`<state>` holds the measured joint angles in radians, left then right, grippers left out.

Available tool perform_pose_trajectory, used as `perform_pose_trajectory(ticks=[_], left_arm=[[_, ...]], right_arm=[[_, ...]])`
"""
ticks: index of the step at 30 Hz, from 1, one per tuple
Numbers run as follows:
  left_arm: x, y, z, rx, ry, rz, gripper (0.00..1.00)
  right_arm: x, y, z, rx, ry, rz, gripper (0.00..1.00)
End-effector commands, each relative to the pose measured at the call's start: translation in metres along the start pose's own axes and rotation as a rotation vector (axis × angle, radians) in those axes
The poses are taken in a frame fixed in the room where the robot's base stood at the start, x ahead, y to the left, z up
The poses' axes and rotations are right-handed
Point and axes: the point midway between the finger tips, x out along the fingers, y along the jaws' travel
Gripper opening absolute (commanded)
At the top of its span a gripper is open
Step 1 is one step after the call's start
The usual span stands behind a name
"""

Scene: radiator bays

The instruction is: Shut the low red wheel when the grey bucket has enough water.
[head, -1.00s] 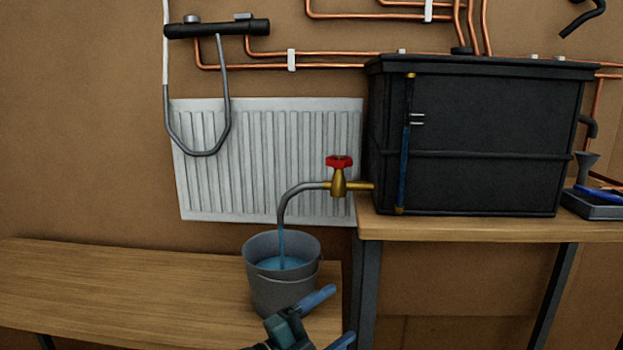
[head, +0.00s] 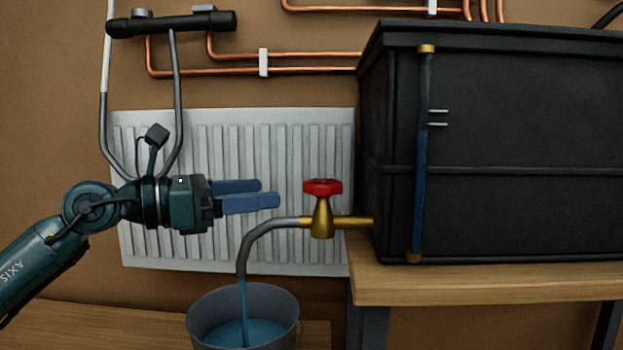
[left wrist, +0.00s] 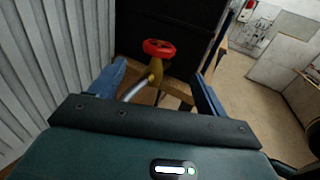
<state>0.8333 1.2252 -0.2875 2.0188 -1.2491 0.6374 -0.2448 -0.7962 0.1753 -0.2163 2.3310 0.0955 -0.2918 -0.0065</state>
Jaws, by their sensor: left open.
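The red wheel (head: 322,187) sits on top of a brass tap (head: 321,218) that comes out of the black tank (head: 480,210). A bent grey spout (head: 252,245) runs left from the tap, and a stream of water falls from it. The grey bucket (head: 292,318) stands below with blue water (head: 225,333) in it; its lower part is cut off. My left gripper (head: 272,194) is open and empty, left of the wheel at about its height, a short gap away. In the left wrist view the wheel (left wrist: 158,47) lies ahead between the open fingers. My right gripper is not in view.
A white radiator (head: 310,140) is on the wall behind my left gripper. The tank stands on a wooden bench (head: 480,285); a blue sight tube (head: 420,170) runs up its front. Copper pipes (head: 315,55) and a grey hose (head: 175,110) are above. The space between gripper and wheel is clear.

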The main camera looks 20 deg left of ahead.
Motion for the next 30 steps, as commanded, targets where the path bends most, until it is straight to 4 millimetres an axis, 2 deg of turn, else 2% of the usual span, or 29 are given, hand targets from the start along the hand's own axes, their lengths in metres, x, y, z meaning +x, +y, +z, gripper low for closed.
perform_pose_trajectory(ticks=[1,6,12,18,27,30], left_arm=[[0.013,-0.001,0.008,-0.002,-0.006,-0.006,0.76],[0.050,-0.002,0.006,-0.002,-0.005,-0.006,0.76],[0.083,-0.001,0.003,-0.005,-0.004,-0.004,0.76],[0.097,-0.001,0.001,-0.004,-0.003,-0.002,0.76],[0.099,0.000,0.000,-0.004,-0.002,-0.001,0.76],[0.099,0.000,0.000,-0.004,-0.002,-0.001,0.68]], right_arm=[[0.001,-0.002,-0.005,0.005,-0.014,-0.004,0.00],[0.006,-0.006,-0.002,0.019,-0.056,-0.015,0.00],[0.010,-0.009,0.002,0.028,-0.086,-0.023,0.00],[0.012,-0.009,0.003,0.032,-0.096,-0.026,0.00],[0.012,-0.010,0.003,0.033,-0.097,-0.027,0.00],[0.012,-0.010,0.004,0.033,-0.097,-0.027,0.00]])
